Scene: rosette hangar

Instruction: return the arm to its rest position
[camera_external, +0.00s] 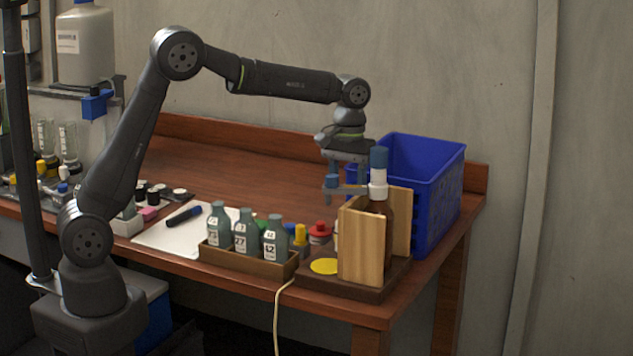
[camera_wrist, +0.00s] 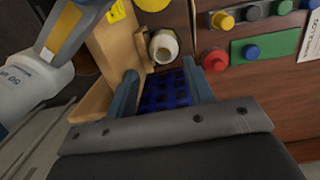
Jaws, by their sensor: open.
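My gripper (camera_external: 347,184) hangs pointing down over the right end of the bench, in front of the blue crate and just left of the blue-capped bottle. In the wrist view its two fingers (camera_wrist: 162,88) stand apart, with nothing visibly held between them; a blue grid shows in the gap. My arm reaches across from the left with its elbow raised. Whether a finger touches the bottle or its holder is unclear.
A brown bottle with a blue top (camera_external: 379,165) stands in a wooden holder (camera_external: 362,245) close to my gripper. The blue crate (camera_external: 440,190) stands behind. A tray (camera_external: 225,262) of grey bottles lies left. The bench middle (camera_external: 235,170) is largely clear.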

